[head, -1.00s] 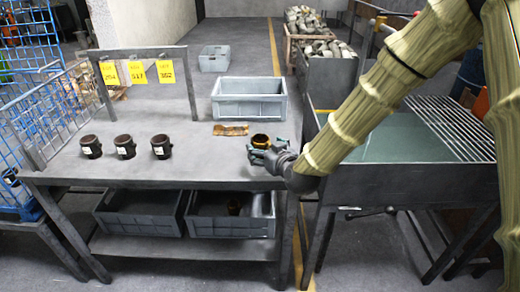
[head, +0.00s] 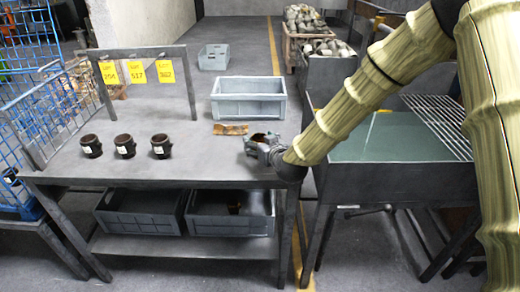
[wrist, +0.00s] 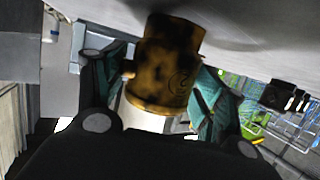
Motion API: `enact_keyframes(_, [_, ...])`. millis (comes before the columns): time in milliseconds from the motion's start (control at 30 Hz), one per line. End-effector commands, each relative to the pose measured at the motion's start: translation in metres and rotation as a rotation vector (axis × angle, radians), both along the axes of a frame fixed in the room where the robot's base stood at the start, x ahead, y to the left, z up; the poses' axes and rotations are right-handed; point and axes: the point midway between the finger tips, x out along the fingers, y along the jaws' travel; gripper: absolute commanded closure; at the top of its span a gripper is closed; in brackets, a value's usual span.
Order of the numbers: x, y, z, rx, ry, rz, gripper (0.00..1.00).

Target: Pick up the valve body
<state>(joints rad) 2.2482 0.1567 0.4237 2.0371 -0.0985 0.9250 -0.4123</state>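The dark brown and brass-coloured valve body (head: 264,137) is at the right part of the grey workbench in the head view, partly hidden by my gripper (head: 262,149). In the wrist view the valve body (wrist: 166,62) fills the middle, a rusty cylinder with a flange and a small side stub. My gripper's teal-lined fingers (wrist: 165,98) stand on either side of it, close to its sides. I cannot tell whether both fingers press on it. Whether it is clear of the bench is also unclear.
Three dark, labelled cylindrical parts (head: 125,146) stand in a row at the bench's left. A brown flat piece (head: 230,129) and a grey crate (head: 249,100) lie behind my gripper. A yellow-tagged frame (head: 145,54) stands at the back left. The bench's middle is clear.

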Motion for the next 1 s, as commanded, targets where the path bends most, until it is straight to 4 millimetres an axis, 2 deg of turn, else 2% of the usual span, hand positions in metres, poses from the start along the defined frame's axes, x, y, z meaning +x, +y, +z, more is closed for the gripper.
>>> enact_keyframes(33, [0.000,0.000,0.000,0.000,0.000,0.000,0.47])
enact_keyframes(200, [0.000,0.000,0.001,0.000,-0.001,0.000,0.75])
enact_keyframes(533, [0.000,0.000,0.005,0.000,-0.002,0.000,0.75])
enact_keyframes(867, [0.000,0.000,0.037,0.000,-0.003,-0.001,0.75])
enact_keyframes(1000, [-0.022,-0.014,0.038,0.000,0.000,0.001,0.75])
